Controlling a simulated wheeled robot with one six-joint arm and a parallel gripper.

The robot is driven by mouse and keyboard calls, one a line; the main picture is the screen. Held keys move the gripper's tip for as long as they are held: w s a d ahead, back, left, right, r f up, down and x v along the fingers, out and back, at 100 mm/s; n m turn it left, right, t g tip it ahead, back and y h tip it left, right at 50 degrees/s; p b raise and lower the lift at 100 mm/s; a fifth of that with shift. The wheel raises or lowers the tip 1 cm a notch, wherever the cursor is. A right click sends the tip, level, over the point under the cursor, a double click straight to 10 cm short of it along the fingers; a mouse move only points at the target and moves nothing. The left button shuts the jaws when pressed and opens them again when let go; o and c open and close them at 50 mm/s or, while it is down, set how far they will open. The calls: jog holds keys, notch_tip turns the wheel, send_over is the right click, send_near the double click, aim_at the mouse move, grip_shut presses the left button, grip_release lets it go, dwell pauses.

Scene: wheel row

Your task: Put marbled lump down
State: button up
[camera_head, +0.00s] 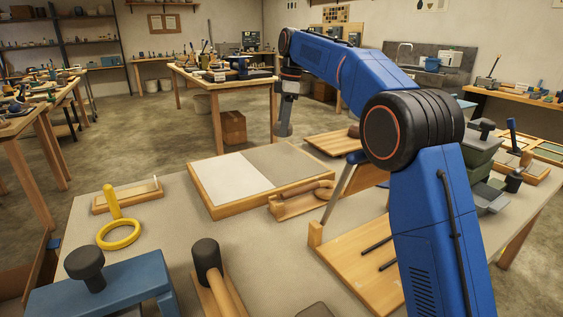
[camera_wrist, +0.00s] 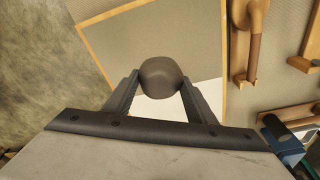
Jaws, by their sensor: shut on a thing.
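The marbled lump (camera_wrist: 160,77) is a rounded dark grey-brown piece. In the wrist view it sits between the two fingers of my gripper (camera_wrist: 159,88), which is shut on it. In the head view my gripper (camera_head: 284,128) hangs down beyond the back edge of the wood-framed board, and the lump is hard to make out there. The board has a white half (camera_head: 232,183) and a grey-beige half (camera_head: 288,160). In the wrist view the lump appears over the grey-beige half (camera_wrist: 150,42), near the border with the white one. I cannot tell its height exactly.
A wooden roller on a stand (camera_head: 302,198) lies at the board's front right. A yellow ring (camera_head: 118,235) and a small wooden tray (camera_head: 128,197) are to the left. A blue stand (camera_head: 110,283) and a black-headed tool (camera_head: 206,262) are in front. Grey-green bins stand right.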

aim_at(281, 161)
jog(key=shift+f+n, duration=0.3)
jog(key=shift+f, duration=4.7)
jog(key=shift+f, duration=0.1)
jog(key=o, duration=1.2)
jog(key=r, duration=0.4)
jog(key=d+r, duration=0.1)
jog(key=r, duration=0.7)
jog(key=shift+w+d, duration=0.15)
jog(key=shift+d, duration=0.25)
jog(key=shift+d, duration=0.1)
